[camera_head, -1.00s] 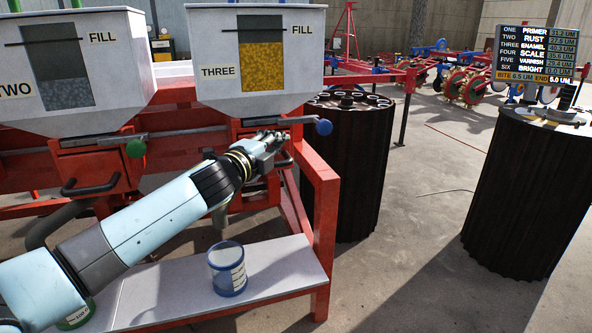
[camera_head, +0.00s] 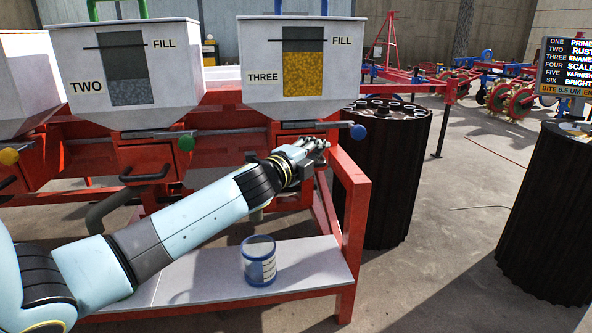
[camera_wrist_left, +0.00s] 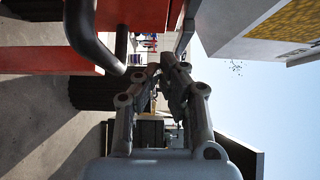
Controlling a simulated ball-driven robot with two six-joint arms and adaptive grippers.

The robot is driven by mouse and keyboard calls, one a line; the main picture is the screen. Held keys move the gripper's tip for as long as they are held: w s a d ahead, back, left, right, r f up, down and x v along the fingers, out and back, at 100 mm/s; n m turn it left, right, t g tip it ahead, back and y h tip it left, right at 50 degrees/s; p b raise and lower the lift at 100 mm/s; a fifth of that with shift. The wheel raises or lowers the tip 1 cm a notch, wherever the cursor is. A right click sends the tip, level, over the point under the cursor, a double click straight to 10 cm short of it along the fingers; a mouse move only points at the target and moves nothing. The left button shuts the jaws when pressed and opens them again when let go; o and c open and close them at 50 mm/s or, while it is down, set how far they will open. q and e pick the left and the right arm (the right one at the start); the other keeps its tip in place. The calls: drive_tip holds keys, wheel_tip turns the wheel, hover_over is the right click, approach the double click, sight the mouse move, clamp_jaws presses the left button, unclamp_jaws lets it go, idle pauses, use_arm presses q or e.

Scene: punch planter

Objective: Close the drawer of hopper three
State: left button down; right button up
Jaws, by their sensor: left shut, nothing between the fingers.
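Hopper three (camera_head: 295,100) is a white bin labelled THREE, with yellow fill in its window. The red drawer housing (camera_head: 255,143) under it is mostly hidden by my left forearm and gripper. My left gripper (camera_head: 319,146) is shut and empty, in front of that housing, below and left of the blue knob (camera_head: 358,132). In the left wrist view, the gripper (camera_wrist_left: 165,75) points past a curved black handle (camera_wrist_left: 84,38) beside red metal (camera_wrist_left: 40,60). I cannot tell whether it touches the drawer or how far out the drawer is. My right gripper is out of view.
Hopper two (camera_head: 125,110), with a black-handled red drawer (camera_head: 150,165) and green knob (camera_head: 186,143), stands to the left. A blue can (camera_head: 259,262) sits on the grey shelf (camera_head: 305,275) below. Black ribbed drums (camera_head: 385,185) stand right of the red frame.

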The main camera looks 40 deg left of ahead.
use_arm(q)
drive_tip(key=s+b, duration=0.2)
drive_tip(key=s, duration=0.7)
drive_tip(key=shift+s+d+b, duration=0.3)
drive_tip(key=shift+s+d, duration=0.05)
drive_tip(key=shift+s, duration=0.05)
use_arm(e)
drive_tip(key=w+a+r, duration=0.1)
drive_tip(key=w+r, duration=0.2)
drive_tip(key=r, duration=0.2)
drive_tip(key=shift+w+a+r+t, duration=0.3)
